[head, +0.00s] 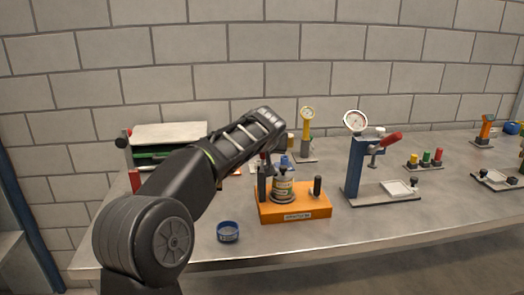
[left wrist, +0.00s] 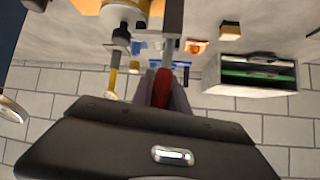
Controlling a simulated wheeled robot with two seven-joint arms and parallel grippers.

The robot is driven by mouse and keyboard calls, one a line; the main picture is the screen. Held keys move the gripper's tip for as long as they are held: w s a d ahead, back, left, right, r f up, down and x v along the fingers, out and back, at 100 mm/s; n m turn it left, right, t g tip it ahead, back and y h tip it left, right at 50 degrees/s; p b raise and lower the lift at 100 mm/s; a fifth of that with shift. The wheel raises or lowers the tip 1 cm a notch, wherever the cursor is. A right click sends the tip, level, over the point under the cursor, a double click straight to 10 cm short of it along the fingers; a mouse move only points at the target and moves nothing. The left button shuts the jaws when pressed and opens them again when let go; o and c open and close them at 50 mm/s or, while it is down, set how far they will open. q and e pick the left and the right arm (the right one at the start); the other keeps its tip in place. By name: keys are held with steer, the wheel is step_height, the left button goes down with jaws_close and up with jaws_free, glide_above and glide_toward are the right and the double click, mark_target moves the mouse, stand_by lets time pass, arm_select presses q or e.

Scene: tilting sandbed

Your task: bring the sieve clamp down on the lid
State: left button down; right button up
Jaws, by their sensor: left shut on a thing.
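A grey metal bar (left wrist: 172,35) runs from the handle. My arm and gripper hide part of the clamp, and whether its arm touches the lid cannot be seen. My right gripper is out of view.
A blue round dish (head: 228,231) sits left of the base near the front edge. A dark post (head: 317,185) rises at the base's right. A blue press with a gauge (head: 354,165) stands to the right. A green-drawered cabinet (head: 165,140) is behind my arm.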

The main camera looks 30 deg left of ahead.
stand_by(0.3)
arm_select(q)
steer(key=c, duration=1.3)
jaws_free()
steer(key=b+v, duration=0.1)
steer(key=v, duration=0.6)
steer(key=shift+s+d+r+b, duration=0.2)
steer(key=shift+s+d+b, duration=0.05)
steer(key=shift+b, duration=0.1)
